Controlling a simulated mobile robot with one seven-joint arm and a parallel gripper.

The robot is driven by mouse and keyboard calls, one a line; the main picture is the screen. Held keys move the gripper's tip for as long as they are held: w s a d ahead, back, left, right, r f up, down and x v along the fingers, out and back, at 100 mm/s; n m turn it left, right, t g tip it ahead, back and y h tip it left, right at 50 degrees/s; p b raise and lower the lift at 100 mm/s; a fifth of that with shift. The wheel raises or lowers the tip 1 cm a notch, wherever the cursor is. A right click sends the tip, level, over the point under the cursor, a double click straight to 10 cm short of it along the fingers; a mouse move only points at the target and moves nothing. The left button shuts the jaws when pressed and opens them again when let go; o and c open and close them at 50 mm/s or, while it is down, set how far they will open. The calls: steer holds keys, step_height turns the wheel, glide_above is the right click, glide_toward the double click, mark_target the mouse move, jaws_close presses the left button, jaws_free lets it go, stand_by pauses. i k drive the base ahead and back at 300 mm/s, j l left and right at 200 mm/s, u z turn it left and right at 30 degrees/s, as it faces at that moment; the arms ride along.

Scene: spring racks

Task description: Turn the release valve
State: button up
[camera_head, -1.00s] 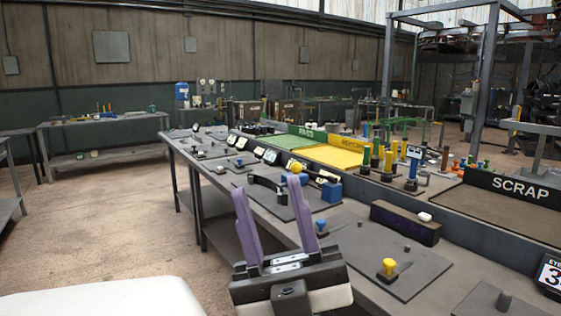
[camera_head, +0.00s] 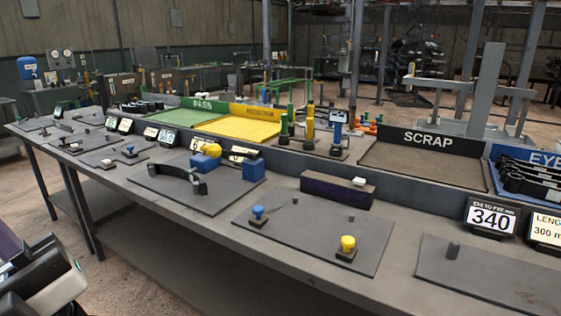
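No part is marked as the release valve, so I cannot tell which one it is. A yellow knob (camera_head: 348,243) stands on a dark base at the front of a grey plate (camera_head: 300,240) on the bench. A blue knob (camera_head: 257,212) stands on the same plate, to its left. Another yellow rounded part (camera_head: 211,150) sits behind a black curved bar on the plate further left. My gripper (camera_head: 40,278) is at the lower left edge, off the bench and far from the knobs.
The long bench (camera_head: 215,235) runs from far left to near right. A dark block (camera_head: 337,190), a SCRAP tray (camera_head: 425,167), green and yellow trays and a 340 display (camera_head: 490,217) stand along its back.

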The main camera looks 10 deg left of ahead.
mark_target(205, 148)
steer(key=i+j+u, duration=0.2)
steer(key=j+u, duration=0.2)
steer(key=i+j+u, duration=0.2)
steer(key=j+u, duration=0.2)
steer(key=i+j+u, duration=0.9)
steer(key=i+u, duration=0.15)
steer(key=i, duration=0.15)
steer(key=i+u, duration=0.35)
steer(key=i+z, duration=0.15)
steer(key=i, duration=0.25)
steer(key=i+j+z, duration=0.2)
steer(key=i, duration=0.2)
steer(key=i+j+z, duration=0.15)
steer(key=i, duration=0.25)
steer(key=i+j+z, duration=0.15)
steer(key=i+z, duration=0.25)
steer(key=i+j+z, duration=0.15)
steer(key=z, duration=0.3)
steer(key=i+j+z, duration=0.25)
steer(key=j+z, duration=0.15)
steer(key=i+j+z, duration=0.15)
steer(key=j+z, duration=0.3)
steer(key=i+j+z, duration=0.1)
steer(key=j+z, duration=0.75)
